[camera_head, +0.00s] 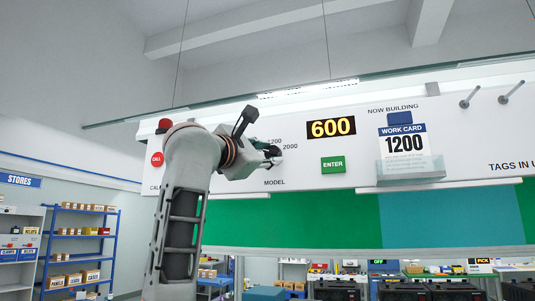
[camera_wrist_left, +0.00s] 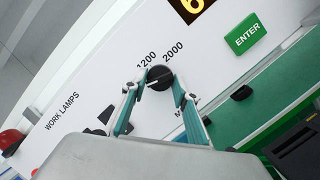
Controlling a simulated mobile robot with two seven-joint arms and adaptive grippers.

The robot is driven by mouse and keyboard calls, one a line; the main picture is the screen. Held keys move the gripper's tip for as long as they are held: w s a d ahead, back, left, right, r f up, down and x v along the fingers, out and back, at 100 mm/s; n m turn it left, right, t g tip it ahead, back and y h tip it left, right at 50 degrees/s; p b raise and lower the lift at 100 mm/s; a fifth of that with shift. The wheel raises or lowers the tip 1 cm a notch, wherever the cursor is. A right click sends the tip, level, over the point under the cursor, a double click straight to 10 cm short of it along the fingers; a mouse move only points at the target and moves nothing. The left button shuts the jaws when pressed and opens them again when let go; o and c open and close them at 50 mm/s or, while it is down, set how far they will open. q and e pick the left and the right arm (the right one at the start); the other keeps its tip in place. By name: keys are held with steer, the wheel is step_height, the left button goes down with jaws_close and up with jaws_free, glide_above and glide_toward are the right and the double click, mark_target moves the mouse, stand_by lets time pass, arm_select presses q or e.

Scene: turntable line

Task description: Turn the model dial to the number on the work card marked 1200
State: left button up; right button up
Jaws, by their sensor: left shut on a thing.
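The model dial (camera_wrist_left: 160,76) is a round black knob on the white panel. In the left wrist view the labels 1200 and 2000 stand just above it, and its pale pointer mark points to the lower left. My left gripper (camera_wrist_left: 156,92) is shut on the dial, with one finger on each side. In the head view my left gripper (camera_head: 272,152) is at the panel and hides most of the dial. The work card (camera_head: 405,144) reads 1200 and stands in a clear holder. The yellow display (camera_head: 331,127) reads 600. My right gripper is not in view.
A green ENTER button (camera_head: 333,164) sits right of the dial. Two pegs (camera_head: 470,97) stick out at the upper right. Blue shelves (camera_head: 82,245) stand far left.

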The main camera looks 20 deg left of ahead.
arm_select(q)
steer(key=shift+m, duration=0.5)
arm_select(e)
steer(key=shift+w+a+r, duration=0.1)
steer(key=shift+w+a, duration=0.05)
arm_select(q)
steer(key=m+g+b, duration=0.1)
steer(key=m, duration=0.2)
steer(key=shift+h, duration=0.4)
steer(key=shift+r+m+g+h, duration=0.1)
steer(key=shift+m+g+h, duration=0.2)
steer(key=shift+m, duration=0.9)
steer(key=m+b, duration=0.1)
steer(key=m, duration=0.2)
steer(key=shift+r+g, duration=0.1)
steer(key=shift+g, duration=0.3)
steer(key=m+g, duration=0.1)
steer(key=m, duration=0.2)
steer(key=shift+m, duration=0.3)
steer(key=shift+m+y, duration=0.4)
steer(key=shift+m, duration=0.3)
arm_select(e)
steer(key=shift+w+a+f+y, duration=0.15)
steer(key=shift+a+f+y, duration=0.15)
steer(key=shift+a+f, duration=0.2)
arm_select(q)
steer(key=shift+g, duration=0.3)
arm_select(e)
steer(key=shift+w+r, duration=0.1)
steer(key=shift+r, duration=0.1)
